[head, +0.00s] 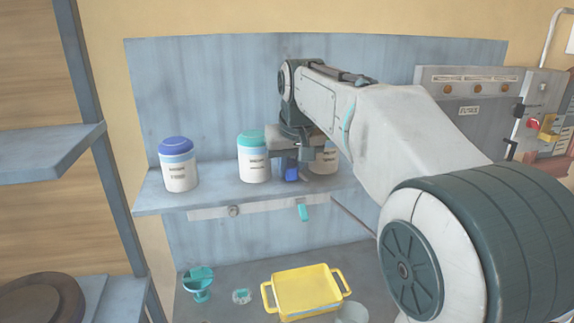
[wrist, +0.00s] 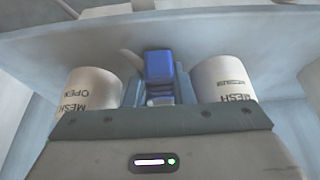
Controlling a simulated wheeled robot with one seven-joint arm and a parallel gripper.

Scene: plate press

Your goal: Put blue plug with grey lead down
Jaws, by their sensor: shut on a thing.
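The blue plug (head: 291,171) is at my gripper (head: 291,160), over the shelf between two white tubs in the head view. In the wrist view the blue plug (wrist: 159,67) sits between the jaws of my gripper (wrist: 160,88), which is shut on it. A short pale grey piece beside the plug (wrist: 131,59) may be its lead; the rest of the lead is hidden. I cannot tell whether the plug touches the shelf.
The blue-grey shelf (head: 215,196) holds a blue-lidded tub (head: 178,172), a teal-lidded tub (head: 254,165) close left of my gripper, and another tub (head: 326,161) close right. The shelf between the left tubs is clear.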

